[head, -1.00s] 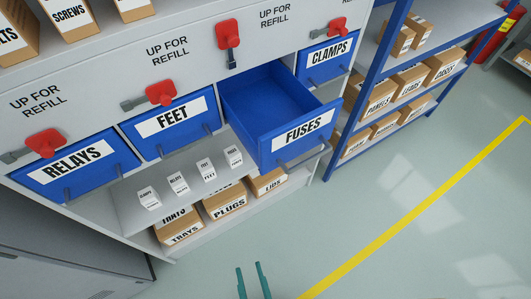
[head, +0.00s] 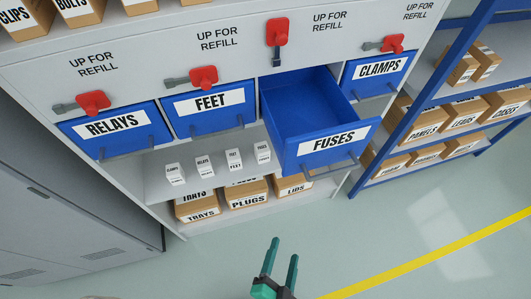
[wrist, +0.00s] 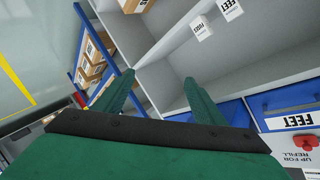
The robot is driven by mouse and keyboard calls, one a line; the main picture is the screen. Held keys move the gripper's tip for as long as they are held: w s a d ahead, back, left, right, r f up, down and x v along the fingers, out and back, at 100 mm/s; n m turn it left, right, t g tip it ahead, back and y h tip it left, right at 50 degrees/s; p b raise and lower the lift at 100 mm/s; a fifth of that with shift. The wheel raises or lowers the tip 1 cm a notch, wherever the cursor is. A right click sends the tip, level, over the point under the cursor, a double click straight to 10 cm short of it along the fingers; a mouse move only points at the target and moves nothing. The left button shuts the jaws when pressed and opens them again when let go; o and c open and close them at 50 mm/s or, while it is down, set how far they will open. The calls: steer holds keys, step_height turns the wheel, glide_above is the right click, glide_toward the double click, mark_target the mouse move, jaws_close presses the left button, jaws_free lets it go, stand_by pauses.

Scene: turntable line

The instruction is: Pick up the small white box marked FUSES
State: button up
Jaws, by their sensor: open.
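The small white FUSES box (head: 263,152) stands upright on the grey shelf below the drawers, at the right end of a row of small white boxes. It also shows upside down in the wrist view (wrist: 201,28), beyond my fingertips. My gripper (head: 282,249) is open and empty, in front of the rack and apart from the box, low in the head view. Its two green fingers also show in the wrist view (wrist: 154,80). The blue FUSES drawer (head: 333,141) is pulled out, above and right of the box.
Small FEET (head: 233,159), RELAYS (head: 204,167) and CLAMPS (head: 175,174) boxes stand left of the FUSES box. Cardboard boxes, including PLUGS (head: 248,200), sit below. The RELAYS, FEET and CLAMPS drawers are closed. A blue-framed shelf (head: 400,130) stands right. The floor in front is clear.

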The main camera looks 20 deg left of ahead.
steer(key=w+a+f+m+y, duration=0.1)
steer(key=w+a+f+m, duration=0.1)
steer(key=w+f+m, duration=0.3)
steer(key=m+g+y, duration=0.3)
steer(key=m+y, duration=0.4)
steer(key=m, duration=0.8)
glide_toward(264, 155)
steer(key=w+a, duration=0.2)
steer(key=shift+m, duration=0.3)
steer(key=x, duration=0.7)
steer(key=f+x, duration=0.1)
steer(key=x, duration=0.2)
steer(key=shift+w+d, duration=0.15)
steer(key=shift+d, duration=0.1)
steer(key=c, duration=1.2)
